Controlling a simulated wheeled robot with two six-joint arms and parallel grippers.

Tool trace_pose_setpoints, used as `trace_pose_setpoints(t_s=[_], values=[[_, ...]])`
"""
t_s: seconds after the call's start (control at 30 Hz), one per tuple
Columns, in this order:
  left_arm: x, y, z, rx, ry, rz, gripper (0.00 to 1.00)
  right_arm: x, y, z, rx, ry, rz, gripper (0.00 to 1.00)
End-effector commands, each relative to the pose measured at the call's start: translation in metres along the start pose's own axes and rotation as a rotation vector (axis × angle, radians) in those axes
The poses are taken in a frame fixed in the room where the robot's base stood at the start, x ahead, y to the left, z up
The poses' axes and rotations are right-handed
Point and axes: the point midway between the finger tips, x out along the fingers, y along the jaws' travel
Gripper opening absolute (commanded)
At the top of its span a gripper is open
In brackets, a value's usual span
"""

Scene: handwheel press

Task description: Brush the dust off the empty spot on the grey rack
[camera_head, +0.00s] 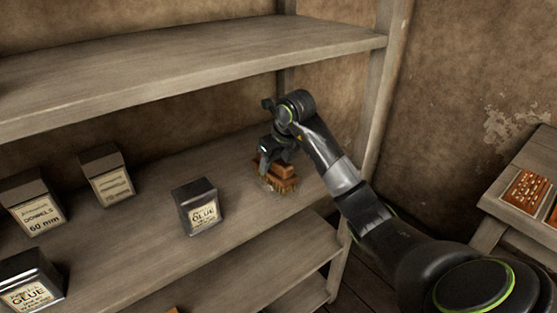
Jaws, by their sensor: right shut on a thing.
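The grey rack (150,240) stands ahead with several wooden shelves. My right gripper (272,160) is shut on a brown wooden brush (284,179) over the right part of the middle shelf. The brush's pale bristles point down at the shelf board, and they look to be touching it or very close. A small patch of yellowish specks shows around the bristles; whether it is dust or bristle ends I cannot tell. The board under the brush is hidden. My left gripper is not in view.
A glue box (198,207) stands left of the brush. More dark boxes (107,174) stand farther left, including a dowels box (35,204) and another glue box (30,281). The upper shelf (200,55) overhangs. A rack post (378,110) stands close to my right arm.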

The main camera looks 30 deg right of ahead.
Motion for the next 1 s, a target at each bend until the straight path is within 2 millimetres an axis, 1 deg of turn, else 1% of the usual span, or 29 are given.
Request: trace_pose_setpoints(t_s=[0.33,0.57,0.77,0.83,1.0], values=[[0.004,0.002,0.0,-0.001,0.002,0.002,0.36,0.003,0.028,0.001,-0.002,-0.004,0.003,0.29],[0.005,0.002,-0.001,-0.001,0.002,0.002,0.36,0.003,0.039,0.001,-0.001,-0.001,0.002,0.29],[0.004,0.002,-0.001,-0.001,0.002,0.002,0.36,0.003,0.056,0.002,-0.002,-0.001,0.004,0.29],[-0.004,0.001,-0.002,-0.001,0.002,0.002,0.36,0.001,0.062,0.003,-0.002,0.001,0.005,0.29],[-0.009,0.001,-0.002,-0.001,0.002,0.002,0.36,0.003,0.071,0.003,0.0,0.002,0.003,0.29]])
